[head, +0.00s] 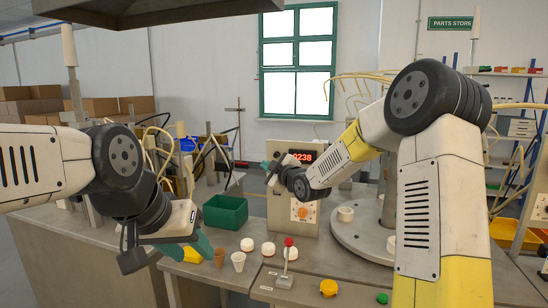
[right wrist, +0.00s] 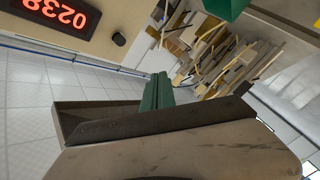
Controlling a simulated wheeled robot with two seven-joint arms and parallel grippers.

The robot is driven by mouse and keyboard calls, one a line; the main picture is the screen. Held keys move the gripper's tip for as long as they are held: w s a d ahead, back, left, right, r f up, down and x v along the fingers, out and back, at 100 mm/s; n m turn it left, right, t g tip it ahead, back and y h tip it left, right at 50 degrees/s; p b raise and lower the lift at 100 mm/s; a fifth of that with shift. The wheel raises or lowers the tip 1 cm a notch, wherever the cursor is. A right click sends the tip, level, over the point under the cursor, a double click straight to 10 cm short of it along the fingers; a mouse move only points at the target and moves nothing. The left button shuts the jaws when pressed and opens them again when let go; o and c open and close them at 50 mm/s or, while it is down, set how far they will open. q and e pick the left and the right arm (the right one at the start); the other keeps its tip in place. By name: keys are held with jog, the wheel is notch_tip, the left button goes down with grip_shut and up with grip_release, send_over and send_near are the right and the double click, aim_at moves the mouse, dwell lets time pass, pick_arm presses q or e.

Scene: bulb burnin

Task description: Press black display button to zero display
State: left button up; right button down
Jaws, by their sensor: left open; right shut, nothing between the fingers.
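The red digital display (head: 301,156) is on the upper front of a beige cabinet (head: 279,215) and reads 0238; my right forearm partly covers it. It also shows upside down in the right wrist view (right wrist: 56,14). The black button (right wrist: 119,39) sits on the panel beside the display in that view; I cannot make it out in the head view. My right gripper (head: 270,167) is shut and empty in front of the cabinet. Its green fingertips (right wrist: 157,92) appear apart from the button. My left gripper (head: 168,255) is open and empty at the left, above the bench's front.
A green bin (head: 225,211), several white round pieces and small cups stand on the bench. A red-topped switch (head: 288,243) stands in front of the cabinet. A round grey turntable (head: 352,237) is to its right. An orange knob (head: 304,212) is lower on the cabinet.

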aim_at(276, 155)
jog(key=shift+w, duration=0.1)
jog(key=w+d, duration=0.2)
jog(key=w, duration=0.6)
jog(key=shift+d, duration=0.4)
jog(key=shift+w, duration=0.15)
dwell(1.7)
jog(key=shift+w+d, duration=0.1)
jog(key=shift+w, duration=0.2)
jog(key=shift+w+d, duration=0.2)
jog(key=shift+w, duration=0.3)
dwell(0.6)
jog(key=shift+s, duration=0.1)
jog(key=shift+s+a, duration=0.3)
jog(key=shift+s, duration=0.5)
